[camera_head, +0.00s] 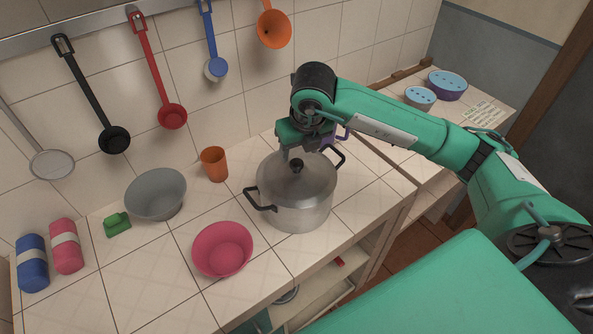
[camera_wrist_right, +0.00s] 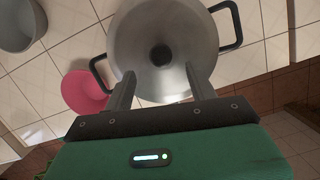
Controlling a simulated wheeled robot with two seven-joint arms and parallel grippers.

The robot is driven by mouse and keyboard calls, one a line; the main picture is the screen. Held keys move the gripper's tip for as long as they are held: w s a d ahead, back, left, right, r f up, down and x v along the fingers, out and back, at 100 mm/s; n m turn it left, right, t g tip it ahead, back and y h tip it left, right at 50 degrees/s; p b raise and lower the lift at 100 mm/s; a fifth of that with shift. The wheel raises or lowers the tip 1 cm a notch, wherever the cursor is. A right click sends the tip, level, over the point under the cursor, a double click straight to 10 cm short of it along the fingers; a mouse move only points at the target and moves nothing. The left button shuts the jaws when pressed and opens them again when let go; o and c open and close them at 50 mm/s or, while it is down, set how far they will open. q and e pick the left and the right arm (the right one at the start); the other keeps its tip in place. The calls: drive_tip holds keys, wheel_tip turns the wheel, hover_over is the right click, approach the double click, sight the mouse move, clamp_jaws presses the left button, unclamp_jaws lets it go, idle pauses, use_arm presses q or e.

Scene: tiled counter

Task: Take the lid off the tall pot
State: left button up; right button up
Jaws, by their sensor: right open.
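The tall pot (camera_head: 300,208) is grey metal with two black side handles and stands upright on the tiled counter. Its lid (camera_head: 272,172) sits on top, with a black knob (camera_head: 296,165) in the middle. In the right wrist view the lid (camera_wrist_right: 190,35) fills the top centre and the knob (camera_wrist_right: 161,55) shows ahead of the fingers. My right gripper (camera_head: 298,152) is over the lid, close above the knob. In the right wrist view my right gripper (camera_wrist_right: 158,80) is open, its two fingers apart with nothing between them. My left gripper is not in view.
A pink bowl (camera_head: 222,250) stands left of the pot. An orange cup (camera_head: 214,163), a grey bowl (camera_head: 156,194) and a green sponge-like item (camera_head: 117,224) stand further left. Utensils hang on the wall.

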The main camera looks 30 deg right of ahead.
sight(297, 162)
drive_tip(key=shift+w+f+p, duration=0.15)
drive_tip(key=shift+f+p, duration=0.35)
drive_tip(key=p+x, duration=0.1)
drive_tip(key=x, duration=0.2)
drive_tip(key=shift+w+f+p, duration=0.1)
drive_tip(key=shift+f+p, duration=0.05)
drive_tip(key=shift+p, duration=0.25)
drive_tip(key=shift+w+f, duration=0.15)
drive_tip(key=shift+f, duration=0.35)
clamp_jaws()
